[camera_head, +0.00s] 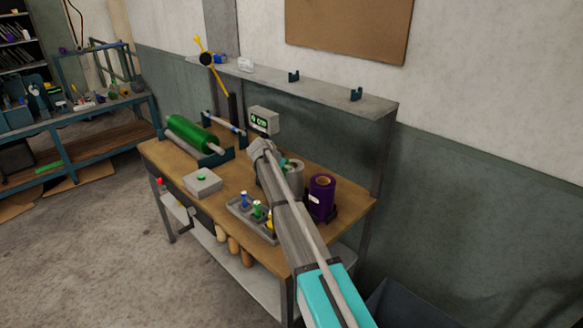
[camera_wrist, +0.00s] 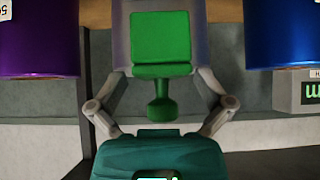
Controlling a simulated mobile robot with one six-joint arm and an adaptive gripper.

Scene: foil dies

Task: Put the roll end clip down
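A green roll end clip (camera_wrist: 160,40), with a square face, a lip and a knob, is centred ahead of my gripper in the wrist view. My gripper (camera_wrist: 163,72) appears shut on it, one finger at each side; the contact is partly hard to see. A grey roll (camera_wrist: 120,35) stands right behind the clip. In the head view my gripper (camera_head: 262,149) is above the bench beside this grey roll (camera_head: 294,168), and my arm hides the clip. A grey tray (camera_head: 236,207) on the bench holds upright clips, including a blue one (camera_head: 244,198) and a green one (camera_head: 257,209).
A purple roll (camera_wrist: 40,40) and a blue roll (camera_wrist: 283,35) flank the grey one; the purple roll (camera_head: 321,196) also shows in the head view. A display (camera_head: 264,121), a green roll (camera_head: 188,134) on its stand and a grey button box (camera_head: 202,182) share the bench.

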